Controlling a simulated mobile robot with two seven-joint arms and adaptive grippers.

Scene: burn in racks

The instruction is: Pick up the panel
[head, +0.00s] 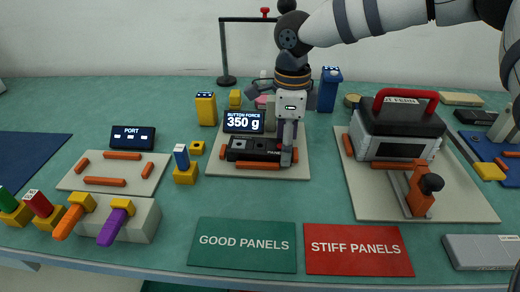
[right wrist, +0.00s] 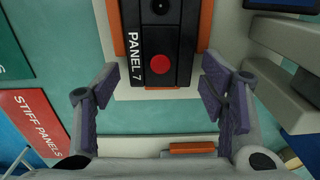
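The panel, a black block marked PANEL 7 (head: 250,148), lies in orange edge strips on a pale board (head: 225,190) in the head view. In the right wrist view the panel (right wrist: 155,35) has a red button and lies ahead, between the lines of the fingers. My right gripper (head: 287,150) points down over the panel's right end; one finger covers part of it. In the right wrist view my right gripper (right wrist: 160,90) is open, with its purple-padded fingers apart and nothing between the tips. Contact with the panel cannot be told. My left gripper is out of view.
A display (head: 243,121) reading BUTTON FORCE 350 g stands behind the panel. A tester with a red handle (head: 406,94) stands to the right. A green GOOD PANELS mat (head: 243,260) and a red STIFF PANELS mat (head: 358,264) lie empty at the front.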

